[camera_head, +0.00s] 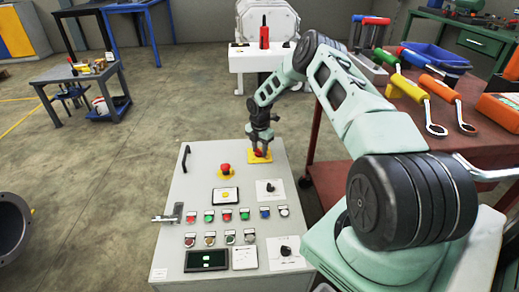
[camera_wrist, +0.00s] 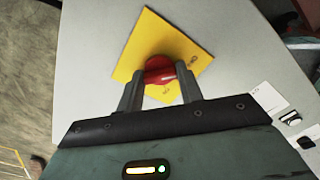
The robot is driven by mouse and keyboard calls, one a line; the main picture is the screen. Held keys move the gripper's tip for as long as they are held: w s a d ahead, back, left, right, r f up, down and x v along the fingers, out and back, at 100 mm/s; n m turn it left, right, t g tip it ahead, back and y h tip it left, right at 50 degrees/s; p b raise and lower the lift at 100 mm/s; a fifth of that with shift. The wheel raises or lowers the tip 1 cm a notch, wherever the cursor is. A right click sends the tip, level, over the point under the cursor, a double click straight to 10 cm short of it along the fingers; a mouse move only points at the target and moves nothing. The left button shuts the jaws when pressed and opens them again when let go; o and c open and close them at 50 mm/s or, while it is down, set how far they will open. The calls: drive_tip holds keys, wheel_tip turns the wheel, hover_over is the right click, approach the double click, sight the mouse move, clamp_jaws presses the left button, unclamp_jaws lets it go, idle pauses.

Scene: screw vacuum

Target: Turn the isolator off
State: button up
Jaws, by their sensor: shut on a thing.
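The isolator (camera_wrist: 158,66) is a red rotary knob on a yellow square plate (camera_wrist: 147,42), at the far edge of the grey control panel (camera_head: 207,165). In the wrist view the plate looks rotated and the knob's raised grip runs nearly across the picture. My gripper (camera_wrist: 160,80) is over the knob, its two dark fingers shut on either side of the red grip. In the head view my gripper (camera_head: 260,146) reaches down onto the yellow plate and hides most of the knob.
A red emergency stop button (camera_head: 225,169) stands left of the isolator. Several coloured buttons, small black knobs and a display (camera_head: 207,260) fill the panel nearer to me. A black handle (camera_head: 185,159) rises at the left edge. A red table (camera_head: 385,139) with tools stands at right.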

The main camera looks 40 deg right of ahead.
sight(259, 150)
drive_tip(key=o, duration=1)
drive_tip(key=shift+r, duration=0.15)
wheel_tip(259, 150, up, 17)
drive_tip(key=p, duration=0.2)
drive_tip(key=shift+r+p, duration=0.1)
drive_tip(key=shift+p, duration=0.25)
